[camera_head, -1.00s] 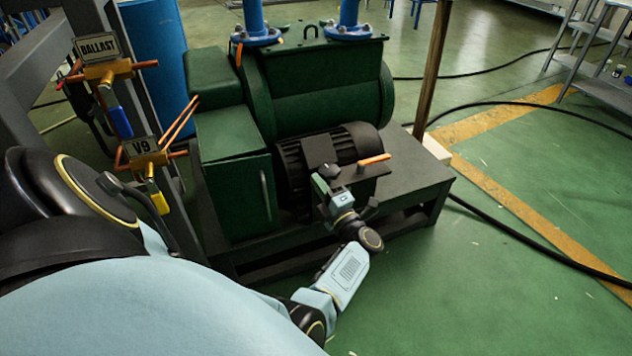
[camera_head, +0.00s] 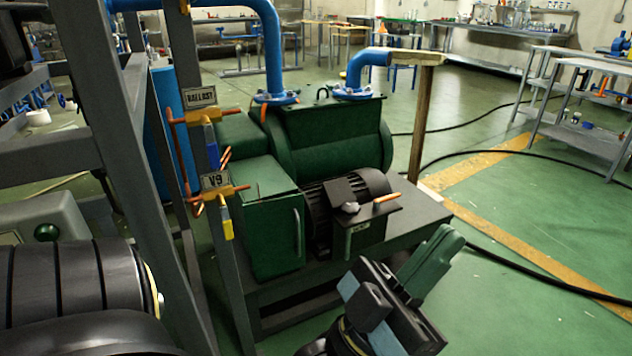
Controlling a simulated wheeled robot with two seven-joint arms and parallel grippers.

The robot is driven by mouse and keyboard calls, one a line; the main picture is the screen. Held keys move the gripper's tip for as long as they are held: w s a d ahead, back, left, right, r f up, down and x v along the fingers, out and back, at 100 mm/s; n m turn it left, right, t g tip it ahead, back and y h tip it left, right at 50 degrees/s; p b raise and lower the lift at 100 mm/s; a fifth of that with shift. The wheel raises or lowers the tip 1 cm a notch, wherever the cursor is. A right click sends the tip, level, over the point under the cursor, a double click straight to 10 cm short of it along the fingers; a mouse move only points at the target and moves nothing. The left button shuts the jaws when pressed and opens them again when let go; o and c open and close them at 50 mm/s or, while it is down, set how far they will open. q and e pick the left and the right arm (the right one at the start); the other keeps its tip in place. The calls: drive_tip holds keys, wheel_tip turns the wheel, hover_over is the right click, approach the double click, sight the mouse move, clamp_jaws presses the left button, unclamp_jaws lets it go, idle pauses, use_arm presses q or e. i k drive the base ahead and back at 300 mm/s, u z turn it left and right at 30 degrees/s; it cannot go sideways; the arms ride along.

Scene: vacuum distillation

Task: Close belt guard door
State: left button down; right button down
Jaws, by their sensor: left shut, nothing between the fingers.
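The green belt guard (camera_head: 245,185) stands at the left end of the green pump. Its door (camera_head: 272,238) is the front panel, with an upright grey handle (camera_head: 299,233) near its right edge. The door looks about flush with the guard, but I cannot tell if it is fully shut. My left gripper (camera_head: 437,258) is at the lower right, in front of the pump base, its green fingers together and empty. It is well clear of the door and handle. My right gripper is not in view.
The black motor (camera_head: 350,195), with a switch plate and an orange-handled lever (camera_head: 387,198), sits right of the guard. Grey frame posts (camera_head: 215,240) with valves V9 and BALLAST stand at left. A wooden post (camera_head: 422,125) rises behind. Green floor at right is open, crossed by black hoses.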

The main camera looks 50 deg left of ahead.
sight(275, 230)
drive_tip(key=k, duration=0.25)
drive_tip(key=z, duration=0.1)
drive_tip(key=i, duration=1.15)
drive_tip(key=u, duration=1.35)
drive_tip(key=i, duration=0.2)
drive_tip(key=u, duration=0.25)
